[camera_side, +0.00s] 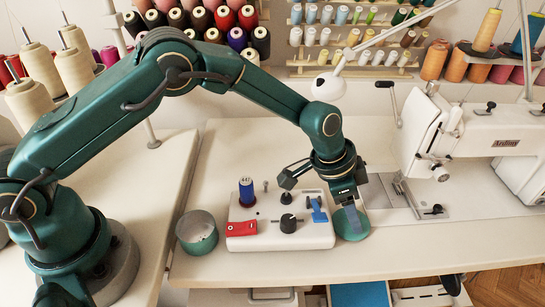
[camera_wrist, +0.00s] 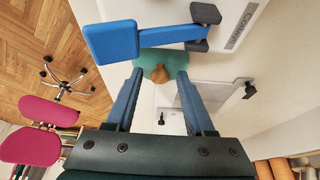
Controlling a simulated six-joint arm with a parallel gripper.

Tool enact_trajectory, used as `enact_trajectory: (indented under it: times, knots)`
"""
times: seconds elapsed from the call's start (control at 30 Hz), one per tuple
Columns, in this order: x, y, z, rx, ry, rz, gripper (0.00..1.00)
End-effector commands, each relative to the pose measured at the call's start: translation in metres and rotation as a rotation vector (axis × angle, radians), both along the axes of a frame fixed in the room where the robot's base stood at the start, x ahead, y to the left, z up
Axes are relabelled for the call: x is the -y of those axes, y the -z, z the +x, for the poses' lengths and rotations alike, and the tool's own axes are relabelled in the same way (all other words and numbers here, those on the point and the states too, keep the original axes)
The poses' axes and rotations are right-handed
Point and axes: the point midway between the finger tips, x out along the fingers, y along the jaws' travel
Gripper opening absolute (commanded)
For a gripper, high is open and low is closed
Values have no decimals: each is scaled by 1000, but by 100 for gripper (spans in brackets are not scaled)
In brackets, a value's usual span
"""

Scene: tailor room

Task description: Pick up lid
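The lid is a flat teal disc (camera_side: 351,229) on the table just right of the white control box. In the wrist view the lid (camera_wrist: 148,58) shows beyond my fingertips, with a brown knob (camera_wrist: 160,74) on it. My gripper (camera_side: 351,207) points down over the lid. In the wrist view my gripper (camera_wrist: 157,76) is open, its two blue-grey fingers apart with the knob in line with the gap. I cannot tell whether the fingertips are at the knob's height; nothing is visibly held. An open grey-green pot (camera_side: 197,240) stands left of the box.
A sewing machine (camera_side: 480,130) stands right. The table's front edge is close to the lid.

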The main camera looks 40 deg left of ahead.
Motion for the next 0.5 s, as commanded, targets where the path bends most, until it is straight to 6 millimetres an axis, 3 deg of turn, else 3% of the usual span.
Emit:
enact_trajectory:
  times: [0.03, 0.1, 0.13, 0.5]
  knots:
    - [0, 0, 0, 0, 0, 0, 31]
    - [0, 0, 0, 0, 0, 0, 4]
    - [0, 0, 0, 0, 0, 0, 0]
    - [0, -3, 0, 1, 0, -1, 0]
